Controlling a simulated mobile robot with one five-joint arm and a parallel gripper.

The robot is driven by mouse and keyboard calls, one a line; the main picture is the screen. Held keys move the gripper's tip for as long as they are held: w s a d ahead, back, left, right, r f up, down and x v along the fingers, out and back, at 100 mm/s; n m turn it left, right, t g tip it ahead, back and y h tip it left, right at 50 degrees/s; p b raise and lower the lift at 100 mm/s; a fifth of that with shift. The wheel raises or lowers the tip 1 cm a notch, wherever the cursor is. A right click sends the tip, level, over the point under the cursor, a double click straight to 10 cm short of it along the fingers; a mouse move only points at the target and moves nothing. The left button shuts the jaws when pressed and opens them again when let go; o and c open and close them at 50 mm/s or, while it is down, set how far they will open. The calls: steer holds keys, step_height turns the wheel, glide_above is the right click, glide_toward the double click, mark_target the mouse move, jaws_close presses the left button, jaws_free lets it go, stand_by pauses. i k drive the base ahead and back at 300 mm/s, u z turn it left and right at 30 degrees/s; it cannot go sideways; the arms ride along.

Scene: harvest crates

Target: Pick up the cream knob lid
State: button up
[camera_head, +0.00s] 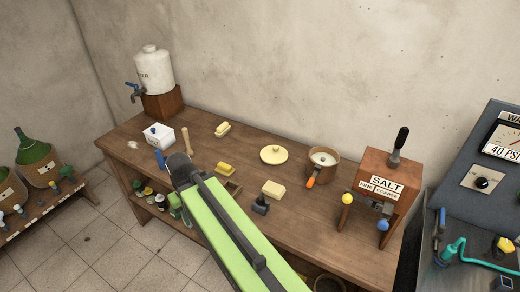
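The cream knob lid (274,154) is a round, pale yellow disc with a small knob on top. It lies on the wooden table toward the back, just left of a brown pan (323,174). My green arm reaches up from the bottom, and its dark end, with my gripper (178,165), is over the left part of the table. The gripper is well to the left of the lid and apart from it. The fingers cannot be made out clearly, and I see nothing held. The lid is in full view.
Yellow blocks (222,129) lie on the table (250,145). A white box (158,136) and a water dispenser (153,70) are at left. A salt box (386,178) stands at right, and the pan's orange handle (310,182) points forward. Bare wood lies left of the lid.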

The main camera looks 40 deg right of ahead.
mark_target(274, 155)
steer(key=u, duration=0.1)
steer(key=i, duration=1)
steer(key=u, duration=0.1)
